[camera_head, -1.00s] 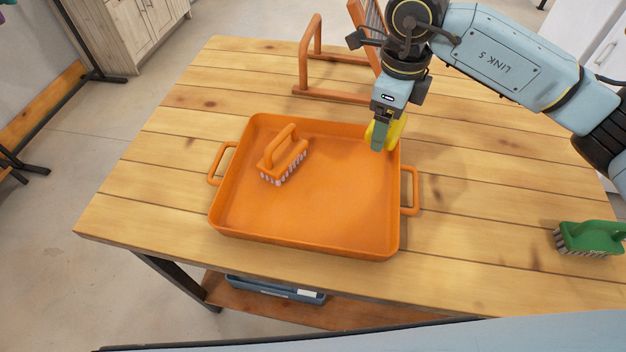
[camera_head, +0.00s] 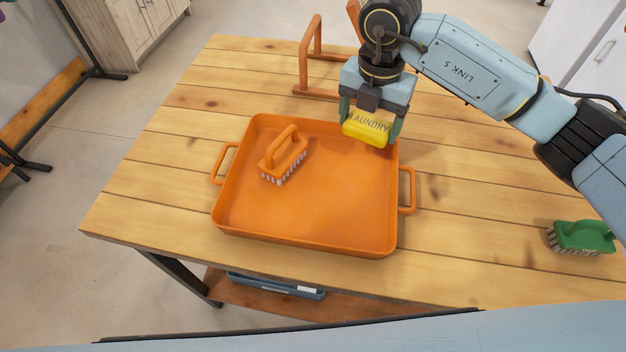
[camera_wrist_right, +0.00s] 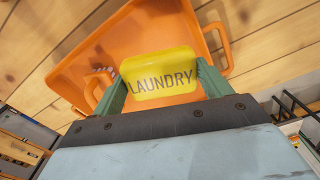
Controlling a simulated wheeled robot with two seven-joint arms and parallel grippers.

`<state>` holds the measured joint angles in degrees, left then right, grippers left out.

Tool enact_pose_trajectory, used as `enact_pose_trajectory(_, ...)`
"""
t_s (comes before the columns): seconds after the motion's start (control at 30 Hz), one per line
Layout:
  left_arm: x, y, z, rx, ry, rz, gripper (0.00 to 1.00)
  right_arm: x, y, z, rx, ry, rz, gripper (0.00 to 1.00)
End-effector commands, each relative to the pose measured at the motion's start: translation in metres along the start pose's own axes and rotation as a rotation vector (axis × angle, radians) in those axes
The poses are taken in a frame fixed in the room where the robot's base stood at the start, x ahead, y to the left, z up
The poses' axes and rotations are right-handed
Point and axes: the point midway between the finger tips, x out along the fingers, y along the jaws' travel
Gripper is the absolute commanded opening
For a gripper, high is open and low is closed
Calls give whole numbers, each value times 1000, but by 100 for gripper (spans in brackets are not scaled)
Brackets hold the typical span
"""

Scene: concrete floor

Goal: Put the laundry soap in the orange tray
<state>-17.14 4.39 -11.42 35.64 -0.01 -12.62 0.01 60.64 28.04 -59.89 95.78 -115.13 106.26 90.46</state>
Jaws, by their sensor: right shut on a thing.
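The yellow laundry soap (camera_head: 367,128), marked "LAUNDRY", is held between the fingers of my right gripper (camera_head: 371,122). It also shows in the right wrist view (camera_wrist_right: 160,76), with a green finger on each side. In the head view the soap appears over the back right part of the orange tray (camera_head: 310,240); its exact height above the tray is hard to tell. The tray also shows behind the soap in the right wrist view (camera_wrist_right: 80,62). An orange brush (camera_head: 286,156) sits inside the tray at the back left. My left gripper does not show.
A green brush (camera_head: 583,237) lies at the right of the wooden table (camera_head: 470,230). An orange-brown rack (camera_head: 312,60) stands at the back, partly hidden by my right arm. The tray's middle and front are clear.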

Motion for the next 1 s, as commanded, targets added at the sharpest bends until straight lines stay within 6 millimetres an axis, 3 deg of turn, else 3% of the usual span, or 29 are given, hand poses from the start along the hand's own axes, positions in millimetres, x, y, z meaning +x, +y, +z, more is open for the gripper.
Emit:
enact_pose_trajectory(0.23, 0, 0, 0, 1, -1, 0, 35, 12, 1, -1, 78, 3, -2, 52)
enact_pose_trajectory(0.8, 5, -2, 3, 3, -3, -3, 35, 94, 1, -1, 77, 3, -3, 52)
enact_pose_trajectory(1.0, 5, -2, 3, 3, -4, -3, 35, 100, 1, 0, 75, 0, 0, 52)
